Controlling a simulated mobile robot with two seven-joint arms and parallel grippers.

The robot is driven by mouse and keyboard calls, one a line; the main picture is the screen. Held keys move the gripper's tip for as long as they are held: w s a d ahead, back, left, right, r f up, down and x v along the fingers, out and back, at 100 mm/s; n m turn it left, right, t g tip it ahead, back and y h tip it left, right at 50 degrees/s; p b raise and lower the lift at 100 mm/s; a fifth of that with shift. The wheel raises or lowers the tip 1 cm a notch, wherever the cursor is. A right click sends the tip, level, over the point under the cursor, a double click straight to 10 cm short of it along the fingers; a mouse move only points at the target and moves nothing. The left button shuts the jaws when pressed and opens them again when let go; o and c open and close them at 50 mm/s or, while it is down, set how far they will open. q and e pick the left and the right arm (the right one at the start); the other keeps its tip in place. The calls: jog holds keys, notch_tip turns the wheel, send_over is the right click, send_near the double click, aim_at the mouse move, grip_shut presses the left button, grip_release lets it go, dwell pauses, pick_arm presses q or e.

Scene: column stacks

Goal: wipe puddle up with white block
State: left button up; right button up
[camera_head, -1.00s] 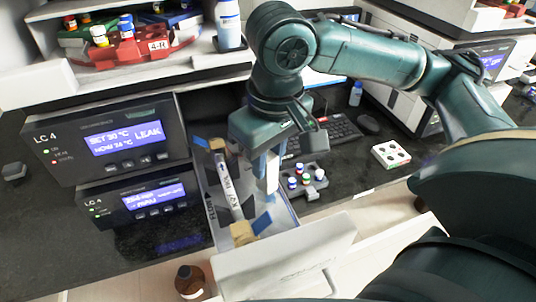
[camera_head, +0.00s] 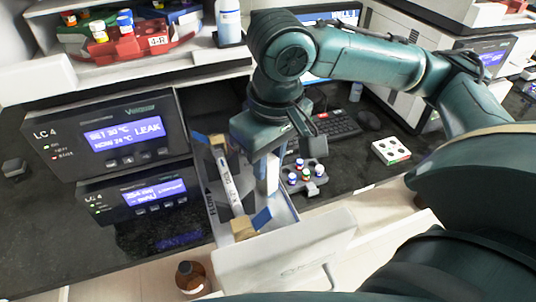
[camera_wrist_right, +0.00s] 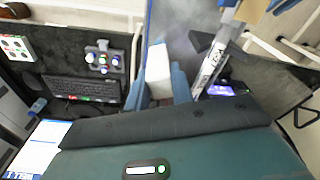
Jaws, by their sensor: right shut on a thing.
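My right gripper (camera_head: 266,170) points down into the open drawer (camera_head: 290,218) beside the instrument stack. It is shut on the white block (camera_wrist_right: 158,72), which sits between its blue fingers in the right wrist view. The block also shows in the head view (camera_head: 273,174), with its lower end inside the drawer. I cannot tell whether it touches the drawer floor. A greyish sheen on the drawer floor (camera_wrist_right: 190,25) may be the puddle, but its outline is unclear. My left gripper is not in view.
A white labelled column (camera_head: 229,183) with blue and tan end pieces lies along the drawer, close left of my gripper. Two LC 4 units (camera_head: 118,135) stand left, the upper reading LEAK. A vial rack (camera_head: 305,178) is just right. A brown bottle (camera_head: 190,278) stands in front.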

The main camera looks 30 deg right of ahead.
jog(key=shift+s+a+r+p, duration=0.1)
jog(key=shift+s+a+p, duration=0.05)
jog(key=shift+s+p, duration=0.3)
jog(key=shift+s+a+r+p, duration=0.1)
jog(key=shift+s+p, duration=0.15)
jog(key=shift+s, duration=0.3)
jog(key=shift+s+a+f+b, duration=0.2)
jog(key=shift+s+b, duration=0.2)
jog(key=shift+s, duration=0.7)
jog(key=shift+w, duration=0.55)
jog(key=shift+w+d+f+p, duration=0.1)
jog(key=shift+w+d+p, duration=0.2)
jog(key=shift+w, duration=0.45)
jog(key=shift+w+d+p, duration=0.15)
jog(key=shift+w+p, duration=0.15)
jog(key=shift+w, duration=0.45)
jog(key=shift+s+a+p, duration=0.25)
jog(key=shift+s+p, duration=0.5)
jog(key=shift+s, duration=0.25)
jog(key=shift+s+a+b, duration=0.1)
jog(key=shift+s+b, duration=0.15)
jog(key=shift+b, duration=0.45)
jog(key=shift+s+a+b, duration=0.15)
jog(key=shift+s+b, duration=0.4)
jog(key=shift+b, duration=0.6)
jog(key=shift+s+r, duration=0.2)
jog(key=shift+s, duration=0.05)
